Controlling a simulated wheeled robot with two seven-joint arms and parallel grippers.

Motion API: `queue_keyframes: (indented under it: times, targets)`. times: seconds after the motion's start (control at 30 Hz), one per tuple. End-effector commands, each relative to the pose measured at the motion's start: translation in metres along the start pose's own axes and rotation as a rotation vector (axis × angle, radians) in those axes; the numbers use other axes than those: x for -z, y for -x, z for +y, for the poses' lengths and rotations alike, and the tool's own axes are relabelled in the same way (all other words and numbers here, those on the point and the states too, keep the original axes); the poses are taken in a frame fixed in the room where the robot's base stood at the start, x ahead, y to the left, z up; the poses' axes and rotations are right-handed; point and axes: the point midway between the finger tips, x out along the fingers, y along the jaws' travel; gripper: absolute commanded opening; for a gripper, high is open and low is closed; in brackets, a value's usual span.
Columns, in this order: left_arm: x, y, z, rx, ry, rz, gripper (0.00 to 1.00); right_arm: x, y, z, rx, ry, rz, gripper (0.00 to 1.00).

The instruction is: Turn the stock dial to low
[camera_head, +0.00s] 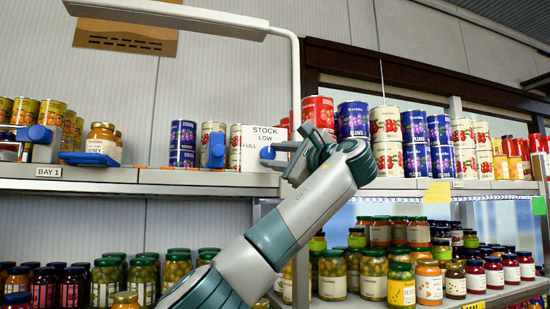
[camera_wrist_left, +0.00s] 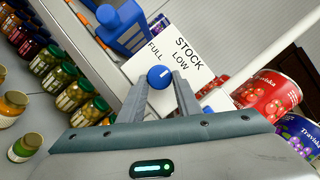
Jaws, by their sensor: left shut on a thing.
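The stock dial is a round blue knob (camera_head: 267,153) on a white panel (camera_head: 250,134) standing at the shelf edge. The panel reads STOCK at top, LOW below it above the knob, and FULL left of the knob. In the left wrist view, the knob (camera_wrist_left: 159,77) sits between my two finger tips (camera_wrist_left: 162,86), with the panel (camera_wrist_left: 190,55) tilted behind. A short pale mark shows on the knob's face; which label it points at I cannot tell. My right gripper is in neither view.
Cans (camera_head: 182,140) stand behind and beside the panel on the upper shelf (camera_head: 190,181). A blue object (camera_head: 217,150) stands just left of the panel. A white post (camera_head: 296,85) rises close to my gripper. Jars (camera_head: 178,268) fill the lower shelves.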

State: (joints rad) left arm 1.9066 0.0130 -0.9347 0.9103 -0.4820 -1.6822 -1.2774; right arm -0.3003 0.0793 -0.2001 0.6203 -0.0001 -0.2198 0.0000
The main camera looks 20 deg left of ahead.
Motion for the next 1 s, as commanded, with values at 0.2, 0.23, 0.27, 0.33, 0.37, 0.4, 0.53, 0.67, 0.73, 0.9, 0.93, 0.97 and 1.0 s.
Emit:
queue_keyframes:
  times: [0.2,0.23,0.27,0.33,0.37,0.4,0.53,0.67,0.73,0.9,0.93,0.97,1.0]
  targets:
    - [0.0005,-0.0002,0.0006,-0.014,0.027,0.0,0.08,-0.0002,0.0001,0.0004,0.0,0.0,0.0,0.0]
    - [0.0004,-0.0002,0.0006,-0.014,0.027,0.0,0.08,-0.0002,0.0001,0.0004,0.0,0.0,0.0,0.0]
    - [0.0004,-0.0002,0.0006,-0.014,0.028,0.0,0.08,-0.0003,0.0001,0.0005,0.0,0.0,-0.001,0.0]
    - [0.0003,-0.0002,0.0006,-0.014,0.028,0.0,0.08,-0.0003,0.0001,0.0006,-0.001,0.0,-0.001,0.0]
    - [0.0003,-0.0002,0.0006,-0.014,0.028,0.0,0.08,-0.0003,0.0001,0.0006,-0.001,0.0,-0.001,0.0]
    - [0.0003,-0.0002,0.0006,-0.014,0.027,0.0,0.08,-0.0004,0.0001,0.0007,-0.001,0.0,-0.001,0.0]
    - [0.0003,-0.0001,0.0006,-0.014,0.027,0.0,0.35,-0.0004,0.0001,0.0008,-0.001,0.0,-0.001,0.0]
    - [0.0001,-0.0001,0.0003,-0.013,0.027,0.0,0.49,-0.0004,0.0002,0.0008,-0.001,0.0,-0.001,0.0]
    - [0.0,-0.0001,0.0002,-0.012,0.027,0.0,0.49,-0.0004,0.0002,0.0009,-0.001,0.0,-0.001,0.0]
    - [-0.0001,0.0002,0.0,-0.012,0.027,0.0,0.49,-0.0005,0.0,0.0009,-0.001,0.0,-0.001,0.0]
    - [0.0,0.0007,0.0,-0.012,0.027,0.0,0.49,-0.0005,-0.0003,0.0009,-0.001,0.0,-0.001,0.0]
    - [0.0001,0.0014,0.0001,-0.011,0.027,0.0,0.49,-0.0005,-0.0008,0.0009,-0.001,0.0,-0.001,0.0]
    - [0.0002,0.0028,0.0001,-0.011,0.027,0.0,0.49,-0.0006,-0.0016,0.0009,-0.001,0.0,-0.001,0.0]
